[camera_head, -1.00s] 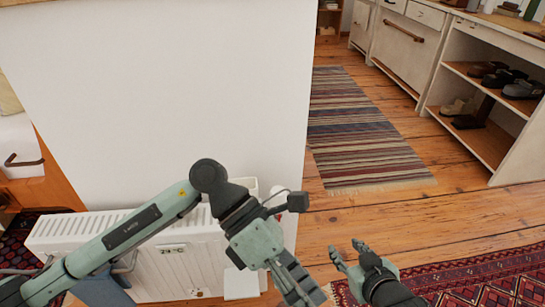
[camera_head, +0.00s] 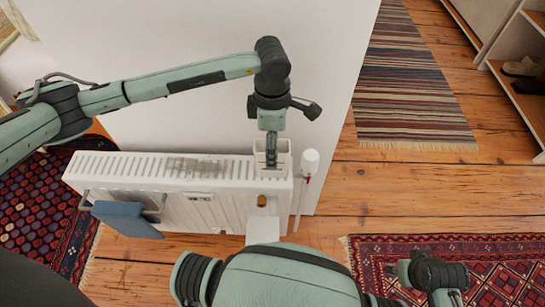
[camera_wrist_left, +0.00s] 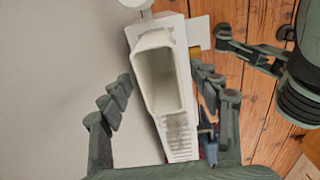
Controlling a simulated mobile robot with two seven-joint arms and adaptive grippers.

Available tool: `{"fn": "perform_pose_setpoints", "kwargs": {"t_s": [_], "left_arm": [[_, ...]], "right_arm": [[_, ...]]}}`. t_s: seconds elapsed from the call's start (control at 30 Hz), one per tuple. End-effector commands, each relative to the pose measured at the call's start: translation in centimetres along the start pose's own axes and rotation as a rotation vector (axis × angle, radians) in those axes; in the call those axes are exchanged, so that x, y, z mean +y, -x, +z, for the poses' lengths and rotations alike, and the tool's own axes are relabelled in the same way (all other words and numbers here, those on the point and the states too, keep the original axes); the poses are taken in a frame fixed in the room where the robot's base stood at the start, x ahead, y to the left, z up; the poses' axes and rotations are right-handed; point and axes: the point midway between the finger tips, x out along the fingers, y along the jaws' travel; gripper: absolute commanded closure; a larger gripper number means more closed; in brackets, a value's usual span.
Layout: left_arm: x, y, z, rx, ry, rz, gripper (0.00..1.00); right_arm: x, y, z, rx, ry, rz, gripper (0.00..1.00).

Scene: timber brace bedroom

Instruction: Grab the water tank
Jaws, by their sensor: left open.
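The water tank (camera_head: 284,163) is a white, open-topped rectangular box at the right end of the white radiator (camera_head: 150,195). My left gripper (camera_head: 271,158) points down at the tank from above, its fingers overlapping it in the head view. In the left wrist view, the empty-looking tank (camera_wrist_left: 163,85) lies between the two spread fingers of my left gripper (camera_wrist_left: 165,92). A gap shows on the left side; the right fingers look close to its wall, and contact cannot be told. My right gripper (camera_head: 425,278) is low at the right over the patterned rug, fingers apart and empty.
A white wall (camera_head: 200,60) stands directly behind the radiator. A white pipe with a valve (camera_head: 308,165) rises just right of the tank.

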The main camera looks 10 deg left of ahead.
Motion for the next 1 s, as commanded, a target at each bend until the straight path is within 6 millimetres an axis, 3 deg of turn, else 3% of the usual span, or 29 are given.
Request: {"fn": "perform_pose_setpoints", "kwargs": {"t_s": [0.13,0.4,0.9,1.0], "left_arm": [[-0.2,-2.2,0.0,-0.001,0.001,-0.003,0.37],[-0.1,-2.7,0.0,-0.001,0.0,0.0,0.38],[-0.1,-2.6,0.0,-0.002,0.0,0.0,1.0],[-0.1,-2.6,0.0,-0.003,0.0,0.001,1.0]], "right_arm": [[-0.1,-0.4,0.1,-0.001,-0.001,-0.004,0.6],[-0.1,-0.5,0.0,0.001,-0.001,-0.004,0.6],[-0.2,-0.5,0.1,0.0,-0.001,-0.004,0.6],[-0.2,-0.5,0.1,0.0,-0.001,-0.004,0.6]]}}
